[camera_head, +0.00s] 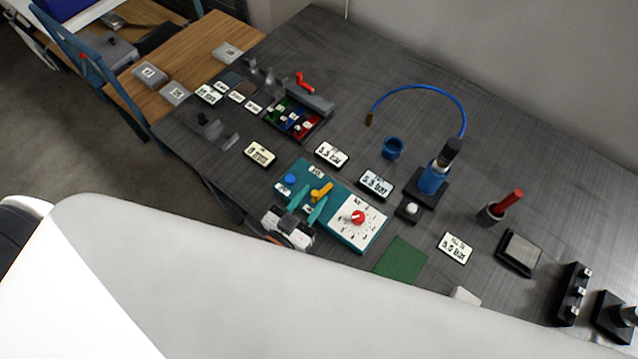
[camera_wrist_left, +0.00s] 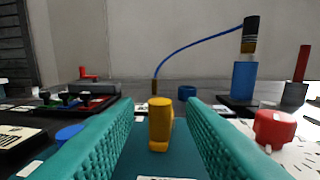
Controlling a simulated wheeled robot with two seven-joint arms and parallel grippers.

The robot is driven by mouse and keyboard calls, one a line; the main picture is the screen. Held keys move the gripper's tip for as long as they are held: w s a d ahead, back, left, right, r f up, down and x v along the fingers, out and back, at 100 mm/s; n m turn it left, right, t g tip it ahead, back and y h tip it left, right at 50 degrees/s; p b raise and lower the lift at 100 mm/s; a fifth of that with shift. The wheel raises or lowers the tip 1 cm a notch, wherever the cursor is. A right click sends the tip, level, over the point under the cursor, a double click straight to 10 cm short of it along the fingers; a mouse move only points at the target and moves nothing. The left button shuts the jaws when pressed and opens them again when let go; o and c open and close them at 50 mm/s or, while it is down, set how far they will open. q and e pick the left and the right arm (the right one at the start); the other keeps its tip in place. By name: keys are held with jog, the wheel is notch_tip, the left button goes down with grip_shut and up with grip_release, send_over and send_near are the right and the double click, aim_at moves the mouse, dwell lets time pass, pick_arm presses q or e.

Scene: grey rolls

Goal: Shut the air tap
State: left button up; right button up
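The air tap is a yellow handle (camera_head: 322,191) on a teal panel (camera_head: 315,167), beside a label. It also stands upright in the middle of the left wrist view (camera_wrist_left: 159,124). My left gripper (camera_head: 307,205) has teal ribbed fingers and is open. In the wrist view the yellow handle shows between the two fingers, with a clear gap on each side. In the head view the fingertips are just in front of the handle. The handle's base is partly hidden. My right gripper is not in view.
A blue button (camera_head: 290,179) sits left of the tap, and a red knob (camera_head: 358,216) on a white dial plate sits right. My white arm covers the foreground.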

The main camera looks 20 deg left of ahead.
aim_at(317, 198)
pick_arm(q)
jog(key=shift+x, duration=2)
grip_shut()
jog(key=shift+s+d+n+y, duration=0.1)
jog(key=shift+d+n+y, duration=0.1)
jog(key=shift+n+y, duration=0.8)
grip_release()
jog(key=shift+s, duration=0.15)
